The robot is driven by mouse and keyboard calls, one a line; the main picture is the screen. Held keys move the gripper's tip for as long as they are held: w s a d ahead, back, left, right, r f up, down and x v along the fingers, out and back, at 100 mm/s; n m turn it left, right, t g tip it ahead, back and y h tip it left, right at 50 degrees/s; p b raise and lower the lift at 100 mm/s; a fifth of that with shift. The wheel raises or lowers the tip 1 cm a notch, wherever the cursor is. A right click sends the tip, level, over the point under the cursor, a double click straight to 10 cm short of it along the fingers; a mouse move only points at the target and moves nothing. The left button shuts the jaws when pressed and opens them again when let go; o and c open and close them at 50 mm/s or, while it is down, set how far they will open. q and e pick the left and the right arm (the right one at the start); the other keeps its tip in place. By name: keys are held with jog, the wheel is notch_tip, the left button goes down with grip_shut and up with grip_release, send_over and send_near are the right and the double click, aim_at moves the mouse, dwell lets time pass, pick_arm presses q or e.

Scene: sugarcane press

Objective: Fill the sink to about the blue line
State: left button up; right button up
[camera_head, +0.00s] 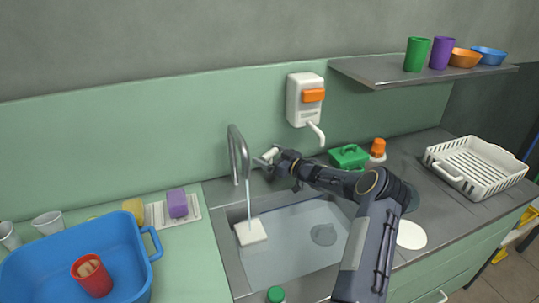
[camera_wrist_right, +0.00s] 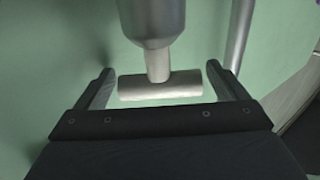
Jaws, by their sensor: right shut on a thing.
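The grey tap (camera_head: 236,152) stands at the back left of the sink (camera_head: 275,264). A thin stream of water (camera_head: 248,194) falls from its spout into the basin. My right gripper (camera_head: 270,160) reaches across the sink to the tap's handle and is shut on it. In the right wrist view, the T-shaped metal tap handle (camera_wrist_right: 160,87) lies between the two fingers of my right gripper (camera_wrist_right: 162,72). I cannot make out the blue line or the water level. My left gripper is out of view.
A blue tub (camera_head: 45,275) with a red cup (camera_head: 92,277) is at left. A white dispenser (camera_head: 304,100) hangs above. A white rack (camera_head: 476,166) stands right.

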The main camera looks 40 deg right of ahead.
jog(key=o, duration=0.7)
jog(key=shift+c, duration=0.2)
jog(key=shift+s, duration=0.1)
jog(key=b+v, duration=0.1)
jog(key=v, duration=0.6)
jog(key=shift+s+d, duration=0.15)
jog(key=shift+s, duration=0.2)
